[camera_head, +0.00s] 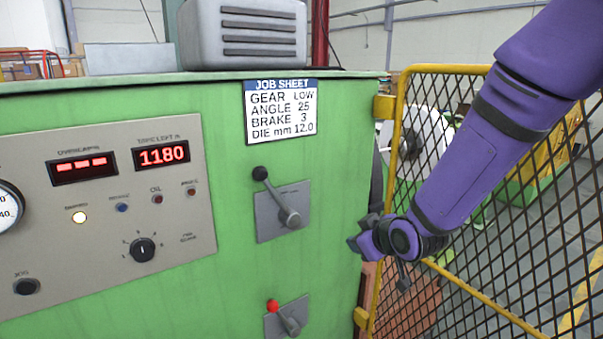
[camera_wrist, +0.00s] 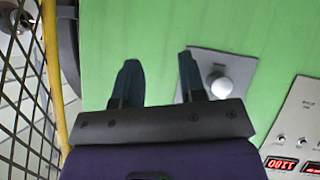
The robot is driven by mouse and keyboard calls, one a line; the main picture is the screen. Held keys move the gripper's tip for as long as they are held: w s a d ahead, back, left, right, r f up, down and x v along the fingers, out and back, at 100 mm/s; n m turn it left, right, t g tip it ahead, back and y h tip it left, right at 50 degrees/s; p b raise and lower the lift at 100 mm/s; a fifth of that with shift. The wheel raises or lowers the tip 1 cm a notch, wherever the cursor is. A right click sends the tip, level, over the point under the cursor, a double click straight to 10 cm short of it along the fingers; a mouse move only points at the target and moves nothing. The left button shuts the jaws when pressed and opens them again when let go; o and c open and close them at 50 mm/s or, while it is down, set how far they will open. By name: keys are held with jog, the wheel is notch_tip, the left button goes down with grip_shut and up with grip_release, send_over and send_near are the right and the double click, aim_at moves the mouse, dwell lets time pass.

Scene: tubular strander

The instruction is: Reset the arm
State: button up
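My arm (camera_head: 470,170) reaches in from the upper right, purple with dark joints. My gripper (camera_head: 360,236) hangs in front of the right part of the green cabinet (camera_head: 225,200), beside the fence post. In the wrist view my gripper (camera_wrist: 158,68) shows two dark fingers spread apart with only green cabinet face between them. A grey lever plate (camera_wrist: 228,62) with a pale round hub lies just right of the fingers there; no contact is visible. In the head view, the black-knobbed lever (camera_head: 278,200) and the red-knobbed lever (camera_head: 286,318) stand left of my gripper, clear of it.
A yellow-framed mesh fence (camera_head: 480,215) runs along the right, close to my arm. The grey control panel (camera_head: 105,215) has a lit 1180 display (camera_head: 161,155). A job sheet (camera_head: 281,110) is on the cabinet. A grey ribbed box (camera_head: 243,35) sits on top.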

jog(key=s+d+r+m+g+h, duration=0.25)
jog(key=s+d+r+m, duration=0.25)
jog(key=s+d+r, duration=0.65)
jog(key=s+d+r+m+g+h, duration=0.1)
jog(key=s+d+r+m, duration=0.1)
jog(key=s, duration=0.6)
jog(key=s+d+r+m+g+h, duration=0.1)
jog(key=s+d+r, duration=0.2)
jog(key=s, duration=0.5)
jog(key=shift+s+d+r+m, duration=0.2)
jog(key=shift+r+m, duration=0.2)
jog(key=shift+r, duration=0.1)
jog(key=shift+g, duration=0.25)
